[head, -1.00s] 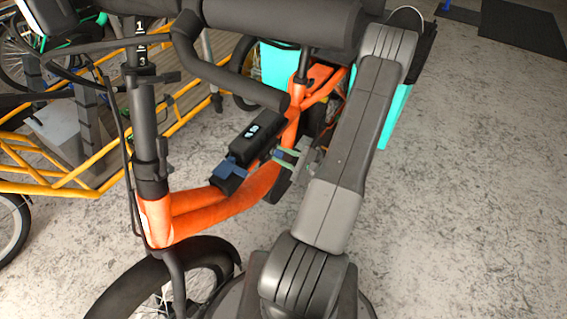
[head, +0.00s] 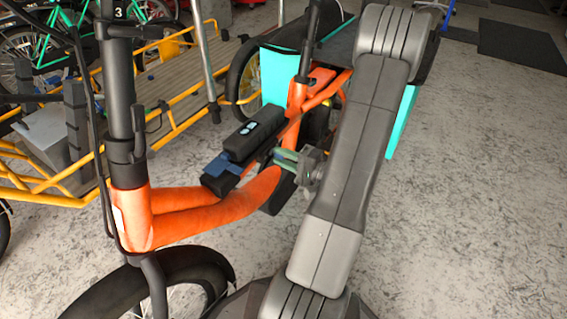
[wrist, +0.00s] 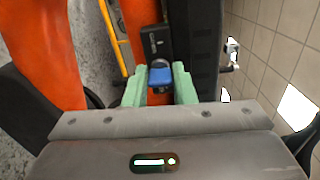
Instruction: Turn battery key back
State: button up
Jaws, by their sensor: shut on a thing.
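The black battery (head: 256,134) sits along the orange bike frame (head: 215,200), with a blue part (head: 221,164) at its lower end. My gripper (head: 287,158) is beside the frame, just right of the battery, with its green fingers toward it. In the wrist view, the blue key (wrist: 160,76) is between the green fingertips of my gripper (wrist: 159,84), and the gripper is shut on it. The dark battery casing also shows just beyond the key (wrist: 156,42). The lock under the key is hidden, and the key's turn angle cannot be told.
A turquoise cargo box (head: 285,85) is at the bike's rear, behind my arm. A yellow-framed cargo bike (head: 180,130) stands at the left. The front wheel (head: 150,285) is close at the bottom.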

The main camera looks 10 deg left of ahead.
jog(key=shift+n, duration=0.5)
jog(key=o, duration=1)
jog(key=shift+d, duration=0.1)
jog(key=p+v, duration=0.3)
jog(key=v, duration=1)
jog(key=shift+s+d+f, duration=0.1)
jog(key=shift+s+d, duration=0.1)
jog(key=shift+d, duration=0.15)
jog(key=shift+a, duration=0.15)
